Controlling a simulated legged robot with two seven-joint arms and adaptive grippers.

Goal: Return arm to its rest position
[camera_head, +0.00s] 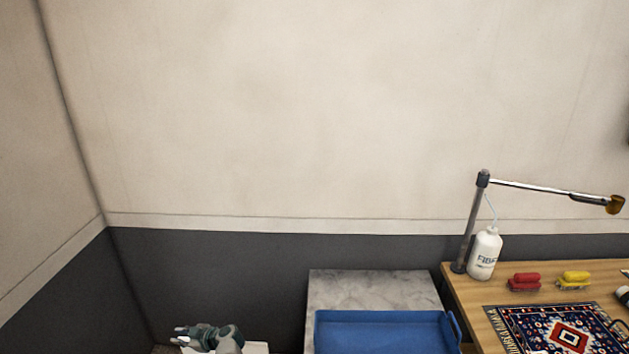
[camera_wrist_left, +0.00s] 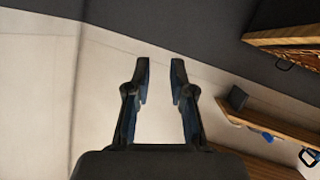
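My left gripper (camera_head: 181,335) shows low at the left of the head view, in front of the dark lower wall. In the left wrist view its two fingers (camera_wrist_left: 160,72) stand apart with nothing between them, so it is open and empty. My right arm and right gripper are in neither view.
A blue tray (camera_head: 385,333) sits in front of a grey marble-like surface (camera_head: 372,288). Right of it, a wooden table (camera_head: 463,291) holds a patterned rug (camera_head: 520,318), a white bottle (camera_head: 485,254), a red brush (camera_head: 524,282), a yellow brush (camera_head: 574,281) and a lamp-like arm (camera_head: 540,188).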

